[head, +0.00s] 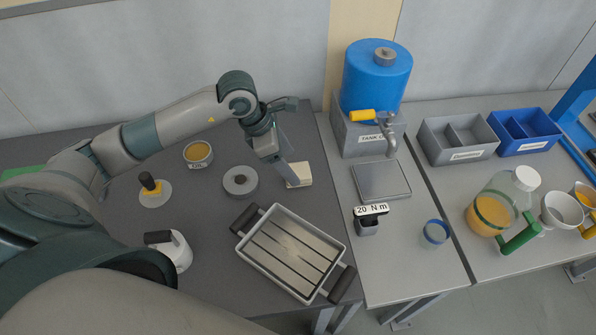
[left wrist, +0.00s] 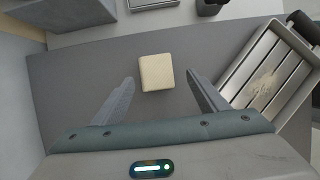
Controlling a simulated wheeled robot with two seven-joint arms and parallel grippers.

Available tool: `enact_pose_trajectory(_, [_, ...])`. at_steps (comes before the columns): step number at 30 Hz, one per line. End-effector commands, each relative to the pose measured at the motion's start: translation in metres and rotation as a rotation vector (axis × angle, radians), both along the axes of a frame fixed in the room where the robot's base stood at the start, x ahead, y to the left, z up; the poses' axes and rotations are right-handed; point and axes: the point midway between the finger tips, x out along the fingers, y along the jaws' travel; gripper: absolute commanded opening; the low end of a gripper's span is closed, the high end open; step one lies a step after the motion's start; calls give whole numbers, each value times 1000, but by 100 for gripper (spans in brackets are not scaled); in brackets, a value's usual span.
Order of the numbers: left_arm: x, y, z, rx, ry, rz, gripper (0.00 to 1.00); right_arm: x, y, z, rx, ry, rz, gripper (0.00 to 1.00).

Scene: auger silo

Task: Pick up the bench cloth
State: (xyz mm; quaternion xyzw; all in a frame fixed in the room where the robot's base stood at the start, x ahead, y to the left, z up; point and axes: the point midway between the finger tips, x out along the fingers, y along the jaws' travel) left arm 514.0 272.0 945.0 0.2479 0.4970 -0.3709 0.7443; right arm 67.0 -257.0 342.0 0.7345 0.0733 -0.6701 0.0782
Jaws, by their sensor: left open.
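The bench cloth looks to be the small cream folded square (head: 299,174) lying on the dark bench top, left of the blue tank's stand. In the left wrist view the cream square (left wrist: 157,72) lies a little beyond the fingertips, roughly between their lines. My left gripper (head: 286,182) is above the bench at the cloth, and one finger covers part of it in the head view. In the left wrist view the left gripper (left wrist: 160,83) is open with nothing between its fingers. My right gripper is not in view.
A grey tray with black handles (head: 252,263) stands just in front of the cloth. A grey disc (head: 240,182) and a tin (head: 198,153) lie to its left. The blue tank (head: 376,78) with a tap stands behind right. Bare bench lies between disc and cloth.

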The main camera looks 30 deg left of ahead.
Motion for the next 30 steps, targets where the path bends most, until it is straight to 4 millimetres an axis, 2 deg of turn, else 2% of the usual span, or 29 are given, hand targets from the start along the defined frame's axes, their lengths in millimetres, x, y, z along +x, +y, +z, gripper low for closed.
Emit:
enact_pose_trajectory(8, [0,0,0,0,0,0,67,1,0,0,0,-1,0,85])
enact_pose_trajectory(13, [2,-2,-4,0,4,2,67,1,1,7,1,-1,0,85])
enact_pose_trajectory(20, [11,-10,-24,-1,5,1,67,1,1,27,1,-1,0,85])
enact_pose_trajectory(24, [16,-14,-40,-2,3,1,67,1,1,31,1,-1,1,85])
enact_pose_trajectory(30, [17,-15,-48,1,1,0,67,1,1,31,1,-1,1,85])
